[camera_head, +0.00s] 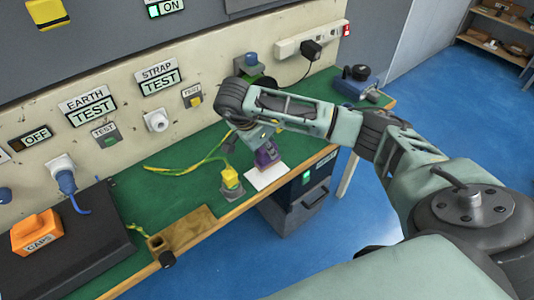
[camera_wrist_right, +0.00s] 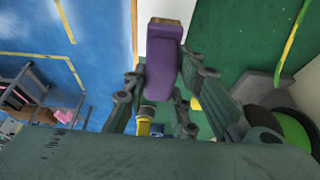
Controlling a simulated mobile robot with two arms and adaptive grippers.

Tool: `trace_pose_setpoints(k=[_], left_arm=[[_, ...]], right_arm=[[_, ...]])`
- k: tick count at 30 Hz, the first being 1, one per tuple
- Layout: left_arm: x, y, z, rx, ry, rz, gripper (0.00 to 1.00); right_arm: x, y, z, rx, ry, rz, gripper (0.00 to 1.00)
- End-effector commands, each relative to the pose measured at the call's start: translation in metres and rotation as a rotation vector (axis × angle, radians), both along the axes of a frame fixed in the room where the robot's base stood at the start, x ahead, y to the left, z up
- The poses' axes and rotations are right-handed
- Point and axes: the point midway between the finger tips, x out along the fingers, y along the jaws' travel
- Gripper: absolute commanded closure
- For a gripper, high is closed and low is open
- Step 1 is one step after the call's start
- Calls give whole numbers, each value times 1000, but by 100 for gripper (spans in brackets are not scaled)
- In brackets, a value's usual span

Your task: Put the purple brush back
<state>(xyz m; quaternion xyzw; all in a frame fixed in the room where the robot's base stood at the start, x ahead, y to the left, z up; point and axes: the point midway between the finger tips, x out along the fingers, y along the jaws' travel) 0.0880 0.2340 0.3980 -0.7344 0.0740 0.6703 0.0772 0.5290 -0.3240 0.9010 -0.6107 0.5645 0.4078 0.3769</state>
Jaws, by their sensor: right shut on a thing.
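The purple brush (camera_head: 267,155) is in my right gripper (camera_head: 262,140), over the front edge of the green bench. In the right wrist view the purple brush (camera_wrist_right: 163,62) stands between the two fingers of my right gripper (camera_wrist_right: 162,75), which are shut on its sides. Its far end overlaps a white sheet (camera_wrist_right: 168,12). In the head view this white sheet (camera_head: 266,178) lies just below the brush. I cannot tell whether the brush touches it. My left gripper is not in view.
A yellow-topped grey item (camera_head: 231,180) stands left of the sheet, beside a yellow-green cable (camera_head: 190,169). A brown block (camera_head: 185,231) lies at the bench's front edge. A blue device (camera_head: 357,84) stands at the right end. A dark cabinet (camera_head: 300,195) is below.

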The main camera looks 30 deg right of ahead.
Motion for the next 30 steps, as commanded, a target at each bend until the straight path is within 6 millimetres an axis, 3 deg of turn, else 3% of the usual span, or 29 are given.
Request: trace_pose_setpoints(k=[9,21,22,28,30], left_arm=[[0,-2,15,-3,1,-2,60],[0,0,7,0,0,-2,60],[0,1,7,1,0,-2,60],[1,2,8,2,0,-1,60],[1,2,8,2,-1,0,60]], right_arm=[[-1,0,-34,1,2,-1,100],[0,0,-42,0,-1,0,100],[0,0,-42,0,-1,0,75],[0,0,-41,0,0,0,57],[0,0,-41,0,0,0,57]])
